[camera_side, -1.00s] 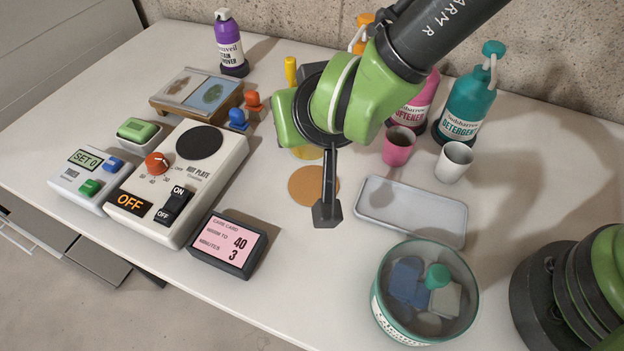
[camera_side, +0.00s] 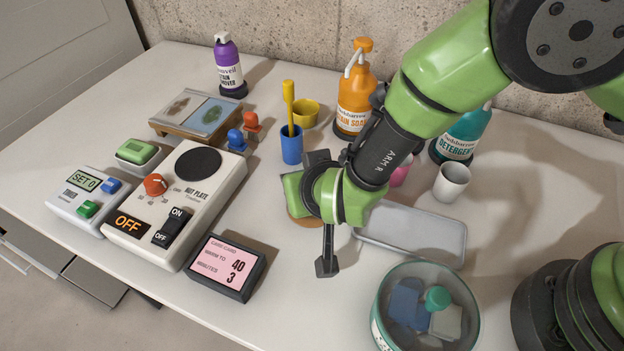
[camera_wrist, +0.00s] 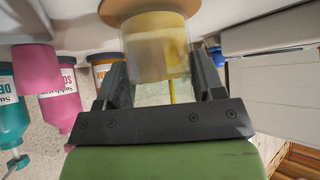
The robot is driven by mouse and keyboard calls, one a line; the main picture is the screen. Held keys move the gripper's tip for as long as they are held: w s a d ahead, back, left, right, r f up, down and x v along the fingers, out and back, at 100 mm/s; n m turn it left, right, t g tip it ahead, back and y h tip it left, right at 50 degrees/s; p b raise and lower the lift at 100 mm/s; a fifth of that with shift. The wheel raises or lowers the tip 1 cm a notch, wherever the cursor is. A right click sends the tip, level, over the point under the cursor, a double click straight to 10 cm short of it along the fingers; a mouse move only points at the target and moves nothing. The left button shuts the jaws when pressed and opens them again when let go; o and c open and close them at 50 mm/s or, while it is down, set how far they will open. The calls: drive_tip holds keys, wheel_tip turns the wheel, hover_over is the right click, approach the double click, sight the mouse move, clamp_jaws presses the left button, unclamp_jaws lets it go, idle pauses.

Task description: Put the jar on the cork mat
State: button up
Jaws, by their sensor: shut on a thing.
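My gripper (camera_wrist: 161,72) is shut on the jar (camera_wrist: 158,48), a clear jar with yellow contents, with one finger on each side. The wrist view shows the scene upside down. There the jar's base end is at the round brown cork mat (camera_wrist: 124,9) and overlaps it; I cannot tell whether they touch.
A grey tray (camera_side: 425,232) lies just right of my gripper, near a white cup (camera_side: 452,183). A blue cup (camera_side: 291,146) and yellow bowl (camera_side: 305,114) stand behind. The hot plate (camera_side: 197,160) is left, the care card (camera_side: 225,266) front left, a round tub (camera_side: 378,318) front right.

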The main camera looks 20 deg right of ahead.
drive_tip(key=shift+f, duration=0.1)
drive_tip(key=o, duration=1.1)
drive_tip(key=shift+c, duration=0.2)
